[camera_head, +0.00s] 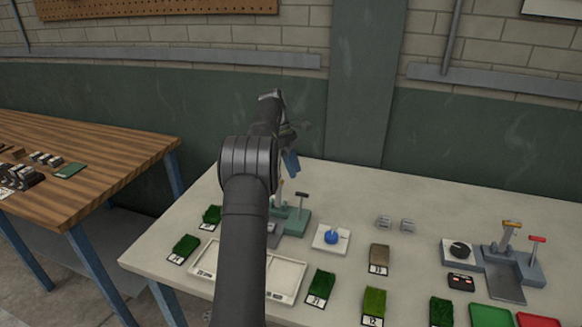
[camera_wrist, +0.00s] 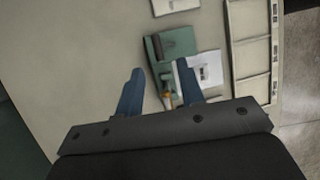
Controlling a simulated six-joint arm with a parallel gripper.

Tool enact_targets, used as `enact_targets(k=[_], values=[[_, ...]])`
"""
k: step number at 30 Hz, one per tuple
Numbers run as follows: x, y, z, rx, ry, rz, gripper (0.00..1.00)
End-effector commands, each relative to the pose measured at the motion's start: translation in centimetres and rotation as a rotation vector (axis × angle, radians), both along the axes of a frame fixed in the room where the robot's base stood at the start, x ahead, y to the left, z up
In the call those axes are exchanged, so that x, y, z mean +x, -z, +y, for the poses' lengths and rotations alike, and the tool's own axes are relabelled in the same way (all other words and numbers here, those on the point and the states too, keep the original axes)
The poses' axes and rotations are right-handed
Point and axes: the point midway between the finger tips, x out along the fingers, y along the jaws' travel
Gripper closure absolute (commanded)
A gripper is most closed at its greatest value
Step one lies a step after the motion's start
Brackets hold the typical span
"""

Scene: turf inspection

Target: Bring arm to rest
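My arm rises from the bottom of the head view and reaches over the back left of the pale table (camera_head: 440,200). My gripper (camera_head: 290,163) points down in the air above the table, with its blue fingers partly seen. In the wrist view my gripper (camera_wrist: 160,78) has its two blue fingers spread apart, with nothing held between them. A green fixture (camera_head: 296,220) with a dark-topped lever stands below it on the table. That green fixture also shows beyond the fingers in the wrist view (camera_wrist: 153,50). Part of it is hidden by my arm.
A white divided tray (camera_head: 287,278) lies partly behind my arm. Several turf samples, such as a dark green one (camera_head: 321,286), lie across the front. A blue knob on a white base (camera_head: 332,238) and a grey lever press (camera_head: 505,275) stand rightward. A wooden bench (camera_head: 100,150) is left.

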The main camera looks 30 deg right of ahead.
Motion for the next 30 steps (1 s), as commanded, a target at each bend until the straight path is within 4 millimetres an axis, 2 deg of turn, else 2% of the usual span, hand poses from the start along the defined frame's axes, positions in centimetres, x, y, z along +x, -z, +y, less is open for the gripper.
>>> enact_targets(k=[8, 21, 30], values=[[-0.7, 1.6, -0.3, 0.001, 0.001, 0.001, 0.65], [-3.9, 8.6, -1.4, 0.001, 0.001, 0.003, 0.65], [-4.8, 10.8, -1.7, 0.001, 0.000, 0.001, 0.65]])
